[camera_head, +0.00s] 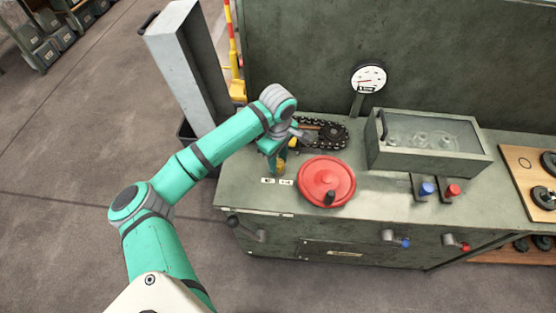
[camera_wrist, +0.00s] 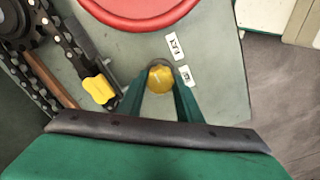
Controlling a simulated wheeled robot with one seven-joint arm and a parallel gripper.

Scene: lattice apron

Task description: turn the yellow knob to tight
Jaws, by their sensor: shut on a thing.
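The yellow knob (camera_wrist: 161,80) is round and stands on the green bench top, between my fingers in the wrist view. It shows small and partly covered in the head view (camera_head: 281,168). My gripper (camera_wrist: 160,88) is shut on it from above, one finger on each side. Two white labels, a nearer one (camera_wrist: 186,76) and a farther one (camera_wrist: 173,46), lie beside the knob. Their text is too small to read surely. A pale mark shows on the knob's top, but I cannot tell which label it points to.
A red handwheel (camera_head: 327,181) with a black handle sits close to the knob. A chain drive (camera_head: 326,132) and a yellow-handled piece (camera_wrist: 99,88) lie close on the other side. A glass-topped box (camera_head: 425,147) and a gauge (camera_head: 368,78) stand farther right.

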